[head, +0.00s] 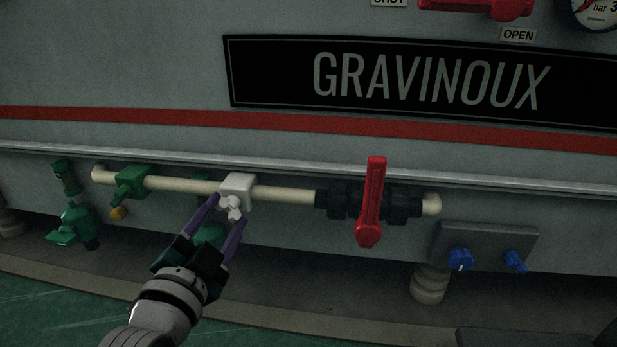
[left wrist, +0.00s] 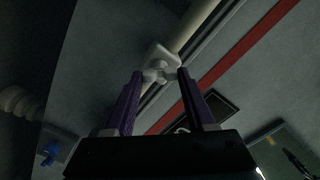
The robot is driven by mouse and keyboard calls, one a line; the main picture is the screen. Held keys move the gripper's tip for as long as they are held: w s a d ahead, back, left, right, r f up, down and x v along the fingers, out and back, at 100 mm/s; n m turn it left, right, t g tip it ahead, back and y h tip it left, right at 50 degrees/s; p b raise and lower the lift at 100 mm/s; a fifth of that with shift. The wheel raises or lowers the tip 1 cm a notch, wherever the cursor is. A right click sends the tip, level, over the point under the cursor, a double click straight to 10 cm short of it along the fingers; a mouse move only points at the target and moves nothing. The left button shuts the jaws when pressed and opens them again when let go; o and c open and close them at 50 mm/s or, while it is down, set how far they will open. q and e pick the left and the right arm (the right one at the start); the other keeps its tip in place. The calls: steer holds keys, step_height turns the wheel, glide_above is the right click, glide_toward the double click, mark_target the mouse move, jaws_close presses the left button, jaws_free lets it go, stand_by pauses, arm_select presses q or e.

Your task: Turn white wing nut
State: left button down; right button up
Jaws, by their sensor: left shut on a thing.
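The white wing nut (head: 233,208) sits at the front of a white block (head: 238,187) on the cream horizontal pipe (head: 287,194). My left gripper (head: 228,205) reaches up from below, its two purple fingers on either side of the wing nut and shut on it. In the left wrist view the wing nut (left wrist: 159,74) shows between the two fingertips of the left gripper (left wrist: 160,75), with the pipe behind it. The fingertips hide the nut's outer edges. My right gripper is not in view.
A green valve (head: 131,182) is on the pipe to the left, and a red-handled valve (head: 371,200) to the right. A grey block (head: 487,245) with blue knobs is lower right. Green fittings (head: 75,222) stand at the left. A metal ledge (head: 290,168) runs above the pipe.

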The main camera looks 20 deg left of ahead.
arm_select(q)
steer(key=shift+f+m, duration=0.1)
steer(key=shift+m, duration=1)
steer(key=shift+c, duration=1.2)
jaws_free()
steer(key=shift+s, duration=0.1)
steer(key=shift+s, duration=0.25)
steer(key=p+v, duration=0.4)
steer(key=v, duration=0.5)
steer(key=shift+s+d, duration=0.15)
